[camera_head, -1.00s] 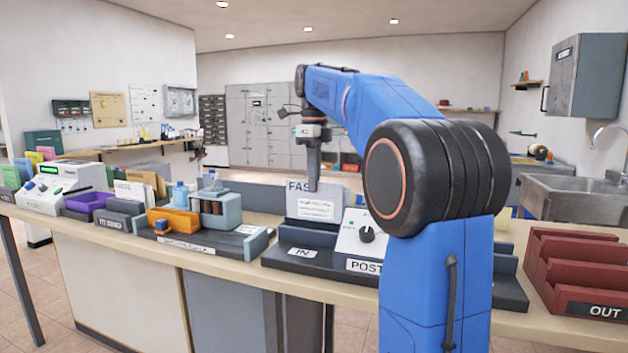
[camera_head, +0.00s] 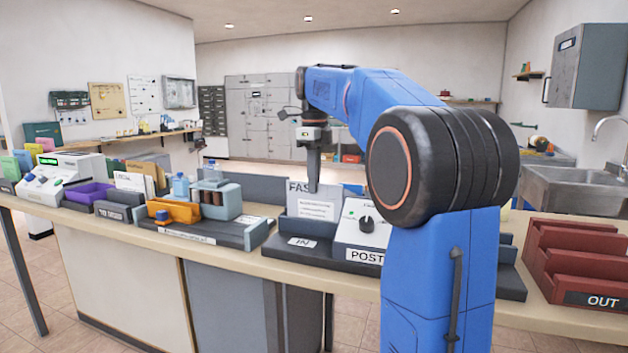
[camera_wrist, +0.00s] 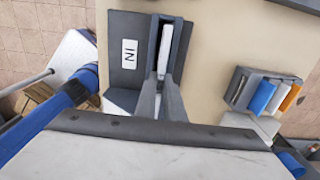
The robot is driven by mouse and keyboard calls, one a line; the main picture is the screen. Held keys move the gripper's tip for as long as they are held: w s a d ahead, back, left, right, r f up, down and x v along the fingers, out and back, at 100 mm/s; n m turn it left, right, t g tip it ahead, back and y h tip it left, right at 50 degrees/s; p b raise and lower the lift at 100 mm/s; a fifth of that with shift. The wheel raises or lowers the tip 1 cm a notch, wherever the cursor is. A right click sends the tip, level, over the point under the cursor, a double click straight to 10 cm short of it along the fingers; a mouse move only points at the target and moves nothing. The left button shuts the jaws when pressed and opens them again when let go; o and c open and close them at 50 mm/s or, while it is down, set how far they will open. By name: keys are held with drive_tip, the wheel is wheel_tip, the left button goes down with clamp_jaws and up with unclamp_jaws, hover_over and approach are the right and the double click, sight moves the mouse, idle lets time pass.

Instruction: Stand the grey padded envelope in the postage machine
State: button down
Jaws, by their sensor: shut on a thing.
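The grey padded envelope (camera_head: 312,207), marked "FAS…" with a white label, stands upright at the IN side of the postage machine (camera_head: 350,236). My gripper (camera_head: 313,187) is shut on its top edge from above. In the wrist view my gripper (camera_wrist: 165,88) reaches down to the envelope's pale top edge (camera_wrist: 165,50), which lies between the dark walls of the machine's slot (camera_wrist: 151,45). The envelope's bottom edge is hidden behind the slot's front wall, so I cannot tell whether it touches the slot floor.
A red OUT rack (camera_head: 585,265) stands at the right end of the counter. My arm hides the machine's right part.

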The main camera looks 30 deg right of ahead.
drive_tip(key=shift+f, duration=0.1)
drive_tip(key=shift+f, duration=1.35)
drive_tip(key=c, duration=1.8)
unclamp_jaws()
drive_tip(key=shift+r, duration=3.5)
